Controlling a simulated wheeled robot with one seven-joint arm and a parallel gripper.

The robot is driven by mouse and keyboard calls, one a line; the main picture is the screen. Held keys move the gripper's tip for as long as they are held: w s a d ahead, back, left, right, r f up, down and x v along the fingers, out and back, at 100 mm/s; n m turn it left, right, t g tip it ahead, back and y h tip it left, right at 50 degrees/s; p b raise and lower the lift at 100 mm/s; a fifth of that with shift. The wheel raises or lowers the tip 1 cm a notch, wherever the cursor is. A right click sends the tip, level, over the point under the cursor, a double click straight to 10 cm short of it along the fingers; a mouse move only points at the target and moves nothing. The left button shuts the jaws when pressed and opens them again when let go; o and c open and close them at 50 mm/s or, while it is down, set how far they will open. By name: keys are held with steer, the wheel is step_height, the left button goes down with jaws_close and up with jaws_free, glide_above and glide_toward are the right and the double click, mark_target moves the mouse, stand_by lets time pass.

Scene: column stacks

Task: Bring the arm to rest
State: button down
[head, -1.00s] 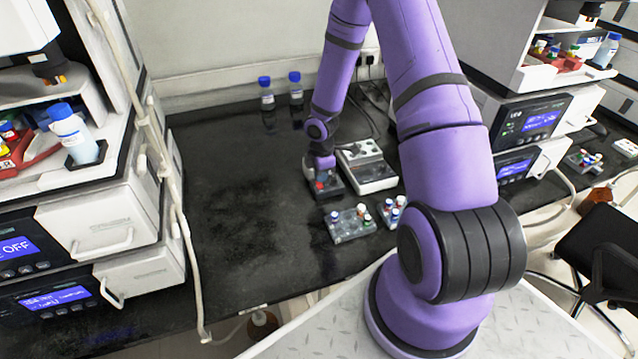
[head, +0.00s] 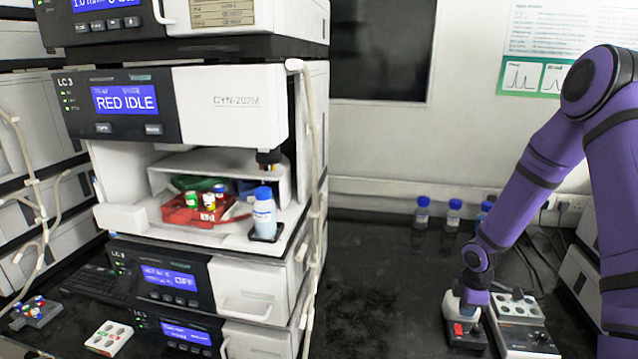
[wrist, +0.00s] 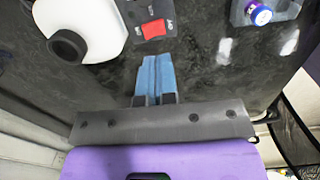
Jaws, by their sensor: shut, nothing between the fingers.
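My gripper (wrist: 155,68) shows in the wrist view with its two blue fingers pressed together and nothing between them. It is over the black bench, close to a dark device with a red switch (wrist: 154,30). A white rounded body with a black ring (wrist: 85,28) is at the upper left of that view. In the head view my purple arm comes down from the right, and its end is beside the red-switch device (head: 463,331). The fingertips are hard to make out there.
A white and grey instrument (head: 518,318) stands right of the arm's end. Blue-capped bottles (head: 422,214) stand at the back. A stacked column reading RED IDLE (head: 230,104) fills the left, with a red tray (head: 190,214) and a bottle (head: 264,218). The bench (head: 370,300) between is clear.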

steer(key=s+a+r+m+t+h, duration=0.1)
steer(key=s+r+m, duration=0.1)
steer(key=r, duration=0.7)
steer(key=s+a+r+m, duration=0.2)
steer(key=r+m, duration=0.1)
steer(key=r, duration=0.6)
steer(key=s+a+r+m+t+h, duration=0.1)
steer(key=s+r+m, duration=0.1)
steer(key=r, duration=0.8)
steer(key=s+a+r+m+t+y, duration=0.1)
steer(key=s+a+r+m, duration=0.2)
steer(key=s+r, duration=0.4)
steer(key=s+a+r+m+t+y, duration=0.1)
steer(key=s+a+r+m, duration=0.3)
steer(key=s, duration=0.9)
steer(key=shift+s+a+r+t, duration=0.35)
steer(key=shift+a+r+t, duration=0.15)
steer(key=shift+a+r, duration=0.85)
steer(key=shift+d+r, duration=0.2)
steer(key=shift+d, duration=0.05)
